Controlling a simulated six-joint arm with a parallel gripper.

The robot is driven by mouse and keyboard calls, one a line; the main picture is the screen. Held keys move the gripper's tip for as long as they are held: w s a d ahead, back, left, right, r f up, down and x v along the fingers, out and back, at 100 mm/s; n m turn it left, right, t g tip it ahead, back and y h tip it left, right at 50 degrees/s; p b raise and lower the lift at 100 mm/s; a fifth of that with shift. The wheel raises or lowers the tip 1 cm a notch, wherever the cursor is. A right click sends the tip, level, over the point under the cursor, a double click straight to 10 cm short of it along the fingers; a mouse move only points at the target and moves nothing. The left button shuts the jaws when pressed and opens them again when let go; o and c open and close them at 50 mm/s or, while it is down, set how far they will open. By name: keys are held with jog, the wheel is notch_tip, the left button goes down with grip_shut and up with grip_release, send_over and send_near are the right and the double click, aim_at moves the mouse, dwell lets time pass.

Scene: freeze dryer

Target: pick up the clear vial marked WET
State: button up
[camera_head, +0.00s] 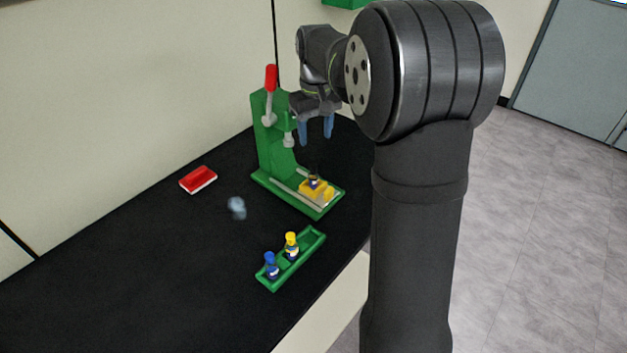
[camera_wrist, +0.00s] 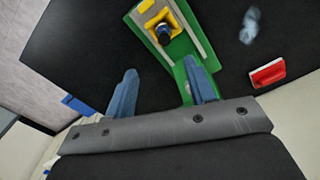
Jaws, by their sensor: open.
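A small dark-topped vial (camera_head: 314,181) stands in a yellow holder (camera_head: 327,193) on the base of a green press. The vial also shows in the wrist view (camera_wrist: 163,33), seen from above. No WET mark can be read on any vial. My gripper (camera_head: 316,129) is open and empty, its blue fingers pointing down above the press base and apart from the vial. In the wrist view my gripper (camera_wrist: 160,68) has its fingers spread, with the vial beyond the fingertips.
The green press (camera_head: 272,140) with a red-tipped lever stands close beside my gripper. A green rack (camera_head: 302,262) holds a blue-capped vial (camera_head: 271,266) and a yellow-capped vial (camera_head: 291,246). A crumpled pale-blue thing (camera_head: 237,208) and a red-and-white block (camera_head: 198,180) lie on the black table.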

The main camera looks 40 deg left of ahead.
aim_at(313, 165)
notch_tip(313, 165, down, 7)
jog(key=shift+f, duration=0.1)
jog(key=shift+s+f, duration=0.25)
jog(key=shift+f, duration=1.1)
jog(key=shift+s+f, duration=0.2)
jog(key=shift+f, duration=1.1)
jog(key=shift+c, duration=0.2)
jog(key=c, duration=1)
